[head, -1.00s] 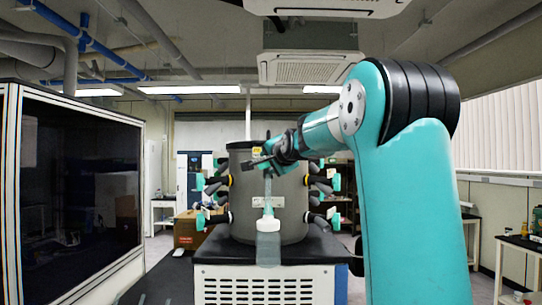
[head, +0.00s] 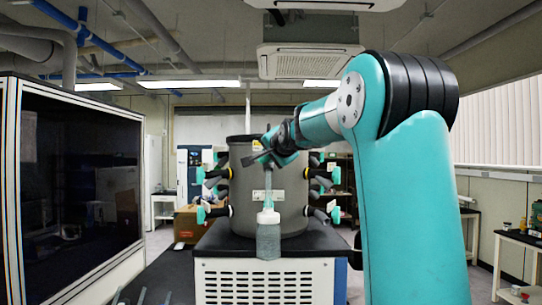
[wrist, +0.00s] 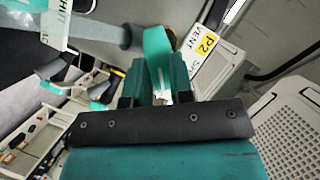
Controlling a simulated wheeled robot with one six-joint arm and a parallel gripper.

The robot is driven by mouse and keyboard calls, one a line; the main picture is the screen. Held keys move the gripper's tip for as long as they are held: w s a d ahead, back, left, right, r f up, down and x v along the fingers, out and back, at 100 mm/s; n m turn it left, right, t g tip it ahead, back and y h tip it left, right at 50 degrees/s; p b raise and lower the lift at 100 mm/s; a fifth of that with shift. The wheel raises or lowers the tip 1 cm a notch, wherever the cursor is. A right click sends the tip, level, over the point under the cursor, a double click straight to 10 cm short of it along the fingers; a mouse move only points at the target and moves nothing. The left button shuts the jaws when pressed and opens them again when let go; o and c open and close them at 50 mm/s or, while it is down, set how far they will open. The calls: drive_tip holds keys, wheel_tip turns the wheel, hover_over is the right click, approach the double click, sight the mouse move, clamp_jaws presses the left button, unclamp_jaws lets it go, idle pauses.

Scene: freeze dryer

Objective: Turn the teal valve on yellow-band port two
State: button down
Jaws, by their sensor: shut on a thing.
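The teal valve (wrist: 158,48) on the grey chamber shows between my two dark fingers in the wrist view. My gripper (wrist: 155,90) is shut on its handle. A yellow P2 label with the word VENT (wrist: 206,42) is beside the valve. In the head view my gripper (head: 264,150) is at the front of the grey drum (head: 240,190), near its top, and hides most of the valve there. A clear flask with a white neck (head: 268,238) hangs below on the drum's front.
Several other teal valves (head: 210,178) on black ports stick out from both sides of the drum. The drum stands on a black-topped white cabinet (head: 270,280). A dark glass enclosure (head: 75,185) is at the left. Side tables (head: 520,245) stand at the right.

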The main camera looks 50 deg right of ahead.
drive_tip(key=n+g, duration=0.1)
drive_tip(key=n, duration=0.1)
drive_tip(key=n+g+h, duration=0.1)
drive_tip(key=n+g, duration=0.1)
drive_tip(key=n, duration=0.1)
drive_tip(key=shift+w+a+r+b, duration=0.1)
drive_tip(key=shift+w+a+b, duration=0.1)
drive_tip(key=shift+b, duration=0.15)
drive_tip(key=n+g+h, duration=0.1)
drive_tip(key=n, duration=0.1)
drive_tip(key=n+g+h+p, duration=0.1)
drive_tip(key=n, duration=0.1)
drive_tip(key=shift+w+a+p, duration=0.2)
drive_tip(key=shift+p, duration=0.1)
drive_tip(key=n+h, duration=0.1)
drive_tip(key=n+g+p, duration=0.1)
drive_tip(key=n, duration=0.1)
drive_tip(key=shift+w+a+g+h+p, duration=0.1)
drive_tip(key=shift+g+h+p, duration=0.2)
drive_tip(key=shift+h, duration=0.1)
drive_tip(key=n, duration=0.1)
drive_tip(key=n+h, duration=0.1)
drive_tip(key=n+g+p, duration=0.1)
drive_tip(key=shift+f+n+h, duration=0.25)
drive_tip(key=shift+n+h, duration=0.15)
drive_tip(key=c, duration=1)
unclamp_jaws()
drive_tip(key=shift+a, duration=0.1)
